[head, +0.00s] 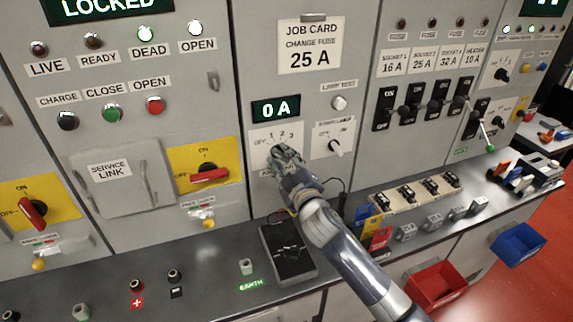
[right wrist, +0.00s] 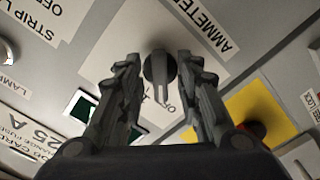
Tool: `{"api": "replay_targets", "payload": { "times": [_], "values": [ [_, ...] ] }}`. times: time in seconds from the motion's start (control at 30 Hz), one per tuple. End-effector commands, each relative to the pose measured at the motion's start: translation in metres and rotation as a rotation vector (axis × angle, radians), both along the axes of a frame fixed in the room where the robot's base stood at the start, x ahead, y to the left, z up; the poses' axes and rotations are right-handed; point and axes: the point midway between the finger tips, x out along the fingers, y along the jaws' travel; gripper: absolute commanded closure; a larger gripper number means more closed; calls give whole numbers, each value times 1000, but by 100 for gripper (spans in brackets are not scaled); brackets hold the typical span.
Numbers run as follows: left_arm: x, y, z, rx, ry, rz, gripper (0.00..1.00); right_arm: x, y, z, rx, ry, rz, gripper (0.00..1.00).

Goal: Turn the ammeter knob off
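The ammeter knob (right wrist: 158,72) is a dark grey rotary switch on a white plate (right wrist: 205,20) marked AMMETER. In the right wrist view its bar points down the picture, close to part of the OFF lettering; the other marks there are largely hidden. My right gripper (right wrist: 159,60) is open, with one finger on each side of the knob and small gaps visible. In the head view my right gripper (head: 287,154) covers the knob; the plate's OFF, 1, 2 and 3 marks show above it. My left gripper is not in view.
The display (head: 276,109) above the plate reads 0 A. A smaller selector knob (head: 335,147) is at right, and a yellow-plated red switch (head: 209,175) at left. Below, a bench holds a black meter (head: 287,262) and fuse parts.

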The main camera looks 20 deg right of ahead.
Motion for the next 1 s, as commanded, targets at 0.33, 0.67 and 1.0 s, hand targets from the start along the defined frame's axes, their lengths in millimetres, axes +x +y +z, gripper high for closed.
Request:
{"api": "replay_targets", "payload": {
  "times": [0.33, 0.67, 1.0],
  "values": [
    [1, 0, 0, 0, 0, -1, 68, -45, -1, -2, 0, 2, 1, 68],
    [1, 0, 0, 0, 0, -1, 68, -101, -3, -1, 0, 1, 0, 68],
    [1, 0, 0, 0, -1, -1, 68, -119, -4, 0, -1, -1, -1, 68]
  ]
}}
